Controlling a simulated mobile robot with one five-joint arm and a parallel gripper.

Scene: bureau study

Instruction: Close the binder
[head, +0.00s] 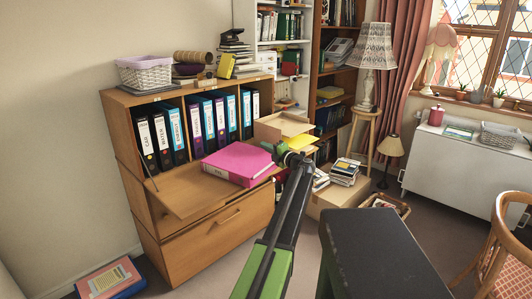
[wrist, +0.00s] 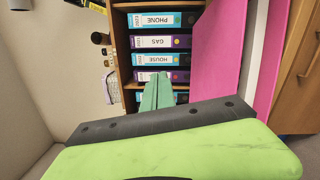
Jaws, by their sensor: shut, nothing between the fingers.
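The pink binder (head: 238,160) lies on the lowered wooden flap of the bureau, its labelled spine facing the front. In the wrist view it fills the upper right, with a pink cover (wrist: 220,50) and a second pink part (wrist: 272,65) either side of a pale band. I cannot tell exactly how far the cover stands open. My gripper (head: 284,150) is at the binder's right end in the head view. Its green fingers (wrist: 157,92) are together and empty, pointing towards the shelved binders. In the head view the arm hides part of the area right of the binder.
Several upright binders (head: 195,122) stand in the bureau behind the flap (head: 180,195). A basket (head: 145,74) and other items sit on top. An open cardboard box (head: 283,124) and stacked books (head: 345,172) are to the right. A black surface (head: 375,255) fills the lower right.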

